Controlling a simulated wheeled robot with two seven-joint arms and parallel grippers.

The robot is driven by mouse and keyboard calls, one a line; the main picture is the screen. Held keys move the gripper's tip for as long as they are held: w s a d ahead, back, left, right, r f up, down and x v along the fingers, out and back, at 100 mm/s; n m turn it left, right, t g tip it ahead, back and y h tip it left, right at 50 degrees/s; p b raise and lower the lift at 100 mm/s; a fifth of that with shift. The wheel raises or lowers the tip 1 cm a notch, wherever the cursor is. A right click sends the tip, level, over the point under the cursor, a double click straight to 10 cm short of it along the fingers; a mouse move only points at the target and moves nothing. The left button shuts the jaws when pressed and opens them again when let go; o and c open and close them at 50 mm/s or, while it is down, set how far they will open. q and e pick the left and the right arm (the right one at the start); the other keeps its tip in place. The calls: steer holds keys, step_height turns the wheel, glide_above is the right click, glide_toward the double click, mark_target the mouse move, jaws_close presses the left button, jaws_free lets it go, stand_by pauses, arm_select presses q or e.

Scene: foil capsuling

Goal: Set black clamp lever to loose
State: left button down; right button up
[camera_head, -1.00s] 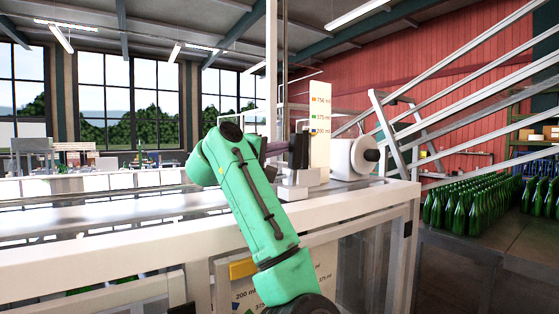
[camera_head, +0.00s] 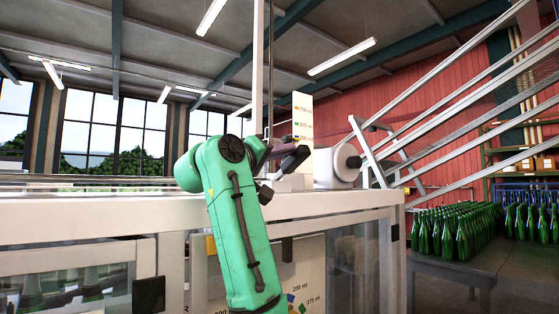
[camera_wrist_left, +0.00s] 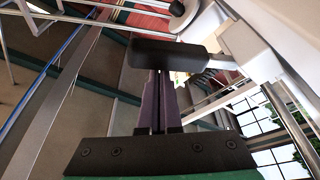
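The black clamp lever (camera_head: 295,158) is a dark rounded bar on the machine, in front of the white size scale (camera_head: 302,120). In the left wrist view the lever (camera_wrist_left: 168,54) crosses the fingertips of my left gripper (camera_wrist_left: 160,82). The purple fingers lie close together with only a thin line between them. Their tips are hidden behind the lever, so I cannot tell whether they touch it. In the head view the left gripper (camera_head: 272,152) reaches right from my green arm to the lever. My right gripper is not in view.
A white round machine part (camera_head: 338,165) sits just right of the scale. Metal rails (camera_head: 450,95) slope up to the right. Many green bottles (camera_head: 455,230) stand on a table at the right. The machine's white top edge (camera_head: 330,202) runs below the gripper.

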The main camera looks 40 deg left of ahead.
arm_select(q)
steer(key=shift+d+f, duration=0.2)
steer(key=shift+f, duration=0.2)
steer(key=shift+s+d+f+m+b, duration=0.1)
steer(key=shift+d+f+m+b, duration=0.15)
steer(key=shift+m+b, duration=0.65)
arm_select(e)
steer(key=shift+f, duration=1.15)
arm_select(q)
steer(key=shift+f+h, duration=0.1)
steer(key=shift+h, duration=0.3)
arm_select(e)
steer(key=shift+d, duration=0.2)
